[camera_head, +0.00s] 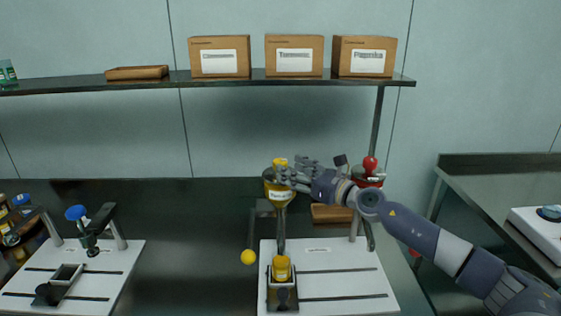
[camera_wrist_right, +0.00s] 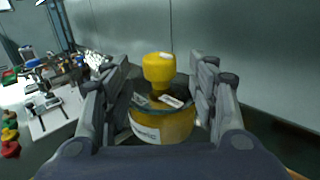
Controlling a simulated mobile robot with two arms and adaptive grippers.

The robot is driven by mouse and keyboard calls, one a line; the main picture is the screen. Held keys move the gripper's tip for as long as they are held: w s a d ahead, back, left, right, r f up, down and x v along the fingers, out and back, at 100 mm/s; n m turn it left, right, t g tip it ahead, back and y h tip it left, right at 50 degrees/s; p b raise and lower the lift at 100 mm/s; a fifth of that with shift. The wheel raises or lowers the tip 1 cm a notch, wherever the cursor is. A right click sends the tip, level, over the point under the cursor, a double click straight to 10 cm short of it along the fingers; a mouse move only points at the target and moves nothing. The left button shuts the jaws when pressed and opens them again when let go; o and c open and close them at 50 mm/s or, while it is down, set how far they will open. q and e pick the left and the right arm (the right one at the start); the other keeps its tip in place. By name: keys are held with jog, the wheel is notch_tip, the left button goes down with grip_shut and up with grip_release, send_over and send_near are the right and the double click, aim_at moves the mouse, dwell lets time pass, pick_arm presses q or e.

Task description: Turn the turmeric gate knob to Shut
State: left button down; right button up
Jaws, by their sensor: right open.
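The yellow turmeric gate knob (camera_head: 280,162) tops a round yellow container (camera_head: 272,186) with a white label, on a stand at the center in the head view. In the right wrist view the knob (camera_wrist_right: 158,70) stands upright above the container's dark rim, with a small label plate beside it. My right gripper (camera_head: 287,175) comes in from the right at the knob. In the wrist view its fingers (camera_wrist_right: 160,85) are spread, one on each side of the knob, with visible gaps. The plate's lettering is too blurred to read. My left gripper is out of view.
A yellow ball-ended lever (camera_head: 248,257) hangs left of the stand. A yellow jar (camera_head: 281,268) sits on the white base (camera_head: 340,285) below. A red-knobbed container (camera_head: 369,166) stands close behind my right wrist. A shelf (camera_head: 220,83) with labeled boxes runs above.

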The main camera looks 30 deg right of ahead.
aim_at(283, 161)
jog(key=p+x, duration=0.1)
jog(key=x, duration=0.3)
jog(key=shift+w+a, duration=0.2)
jog(key=shift+w, duration=0.3)
jog(key=c, duration=0.9)
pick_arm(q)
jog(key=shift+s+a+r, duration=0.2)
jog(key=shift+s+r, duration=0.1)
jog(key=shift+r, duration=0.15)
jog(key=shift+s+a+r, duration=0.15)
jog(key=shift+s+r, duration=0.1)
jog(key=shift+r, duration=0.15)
pick_arm(e)
jog(key=shift+c, duration=0.9)
